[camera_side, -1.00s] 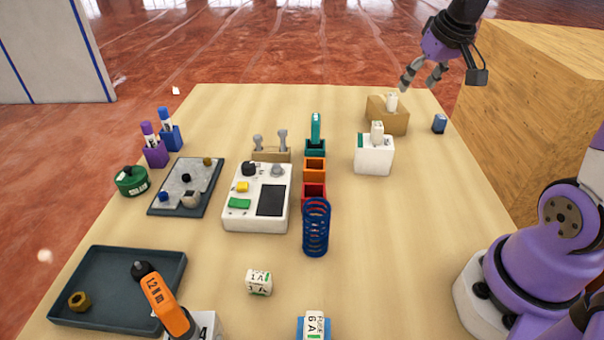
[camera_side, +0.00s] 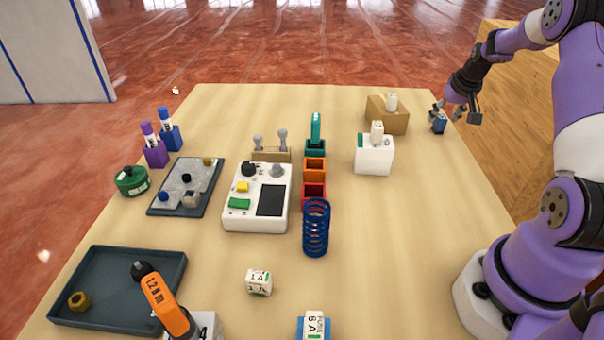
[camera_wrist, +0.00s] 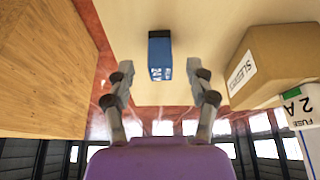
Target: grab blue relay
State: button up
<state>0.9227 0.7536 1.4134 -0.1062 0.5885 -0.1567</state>
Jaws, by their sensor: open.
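The blue relay (camera_side: 438,124) stands near the right edge of the table, toward the far end. It is a small dark blue block, and it also shows in the wrist view (camera_wrist: 160,58) with white marking on its lower part. My gripper (camera_side: 446,108) is open at the relay in the side view. In the wrist view my gripper (camera_wrist: 182,72) has its two fingers apart, one on each side of the relay's lower end, with gaps visible.
A tan box (camera_side: 387,116), labelled in the wrist view (camera_wrist: 275,68), stands left of the relay. A white fuse holder (camera_side: 374,155) is nearer. A large wooden block (camera_side: 520,130) rises beyond the table's right edge. Table space in front of the relay is clear.

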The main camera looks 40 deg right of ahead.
jog(key=shift+x, duration=1.25)
grip_shut()
